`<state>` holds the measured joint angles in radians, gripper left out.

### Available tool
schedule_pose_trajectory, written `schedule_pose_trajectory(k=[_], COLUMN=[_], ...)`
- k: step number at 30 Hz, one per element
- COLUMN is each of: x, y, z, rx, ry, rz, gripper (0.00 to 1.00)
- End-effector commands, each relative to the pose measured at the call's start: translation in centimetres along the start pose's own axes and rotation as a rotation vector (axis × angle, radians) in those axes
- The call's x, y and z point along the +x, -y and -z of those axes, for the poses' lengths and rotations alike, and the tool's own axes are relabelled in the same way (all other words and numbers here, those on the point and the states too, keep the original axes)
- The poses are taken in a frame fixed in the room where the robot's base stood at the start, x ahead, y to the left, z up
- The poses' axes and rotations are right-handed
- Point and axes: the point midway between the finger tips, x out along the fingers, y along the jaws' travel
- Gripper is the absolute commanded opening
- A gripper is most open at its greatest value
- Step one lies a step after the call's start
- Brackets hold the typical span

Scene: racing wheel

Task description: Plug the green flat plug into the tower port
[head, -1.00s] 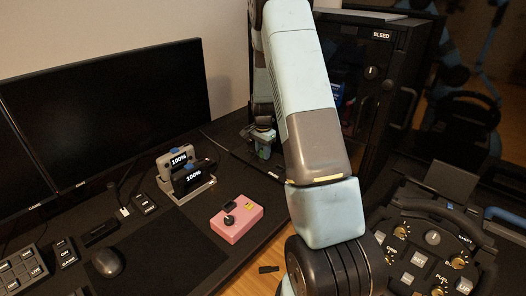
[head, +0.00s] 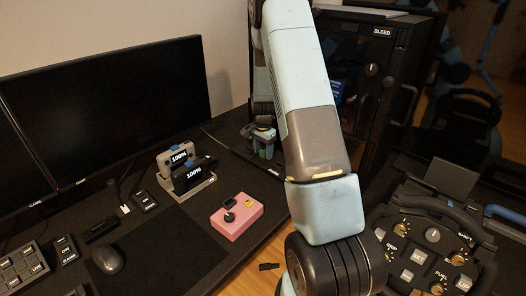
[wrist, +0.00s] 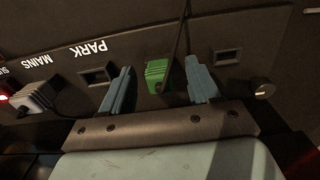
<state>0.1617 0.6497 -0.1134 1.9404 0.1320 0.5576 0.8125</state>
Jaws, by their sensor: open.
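The green flat plug (wrist: 158,75) is in the wrist view, against a dark panel, with a dark cable rising from it. My gripper (wrist: 160,88) is open, one blue-grey finger on each side of the plug, with gaps between them. I cannot tell how far the plug sits in the panel. A rectangular port (wrist: 97,74) is left of the fingers, below the word PARK, and another port (wrist: 228,57) is to the right.
A grey plug (wrist: 33,96) sits near the MAINS label, with a small round knob (wrist: 263,89) at far right. On the desk are a pink box (head: 236,216), a stand with two 100% displays (head: 187,175) and a mouse (head: 108,260). A steering wheel (head: 430,245) is at right.

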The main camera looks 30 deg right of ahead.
Motion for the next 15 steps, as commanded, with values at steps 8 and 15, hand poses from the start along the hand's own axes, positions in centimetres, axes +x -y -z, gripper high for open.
schedule_pose_trajectory(k=[8, 15], x=[-3.3, -8.1], y=[0.1, 0.1], z=[0.0, 0.1], rx=[-0.002, -0.001], ry=[-0.002, -0.003], rz=[0.003, 0.003], gripper=[0.61, 0.61])
